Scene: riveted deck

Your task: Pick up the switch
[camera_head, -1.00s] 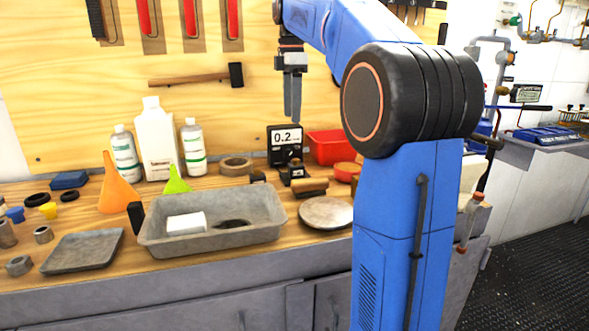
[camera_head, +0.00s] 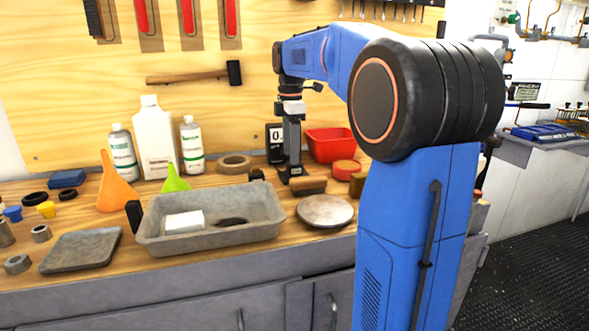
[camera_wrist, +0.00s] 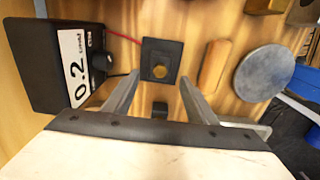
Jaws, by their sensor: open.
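In the head view only part of the dark switch (camera_head: 298,181) shows, under my fingers. My gripper (camera_wrist: 162,78) is open and empty, pointing down. In the wrist view its two fingers stand on either side of the switch. In the head view my gripper (camera_head: 292,166) is just above the switch, in front of the meter. I cannot tell whether the fingertips reach down beside it.
A wooden block (camera_wrist: 214,66) and a grey disc (camera_wrist: 264,73) lie close by. A small black object (camera_wrist: 160,109) sits near the switch. A red bin (camera_head: 330,146) and tape roll (camera_head: 235,164) stand behind. A grey tray (camera_head: 150,232) is at the left front.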

